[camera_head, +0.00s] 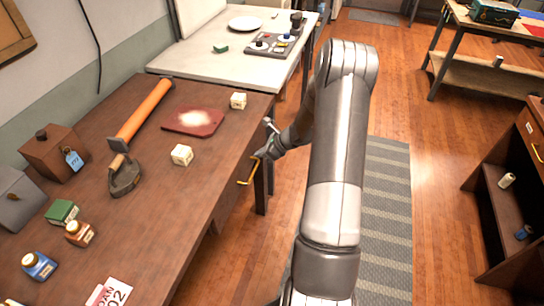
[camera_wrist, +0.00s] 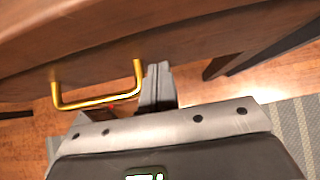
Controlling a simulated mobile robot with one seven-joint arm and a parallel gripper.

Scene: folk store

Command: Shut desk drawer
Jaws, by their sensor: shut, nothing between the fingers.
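The wooden desk (camera_head: 150,225) fills the left of the head view, and its edge spans the top of the wrist view. Its drawer has a brass bar handle (camera_head: 247,172), which also shows in the wrist view (camera_wrist: 97,104). The drawer front is mostly hidden below the desktop edge, and I cannot tell how far out it stands. My gripper (camera_head: 264,155) is at the desk's right side, beside the handle. In the wrist view its fingers (camera_wrist: 158,72) are shut and empty, just right of the handle and close to the wood; contact is unclear.
A white table (camera_head: 200,55) stands behind. A striped rug (camera_head: 387,220) covers open floor to the right, before a shelf unit (camera_head: 500,240).

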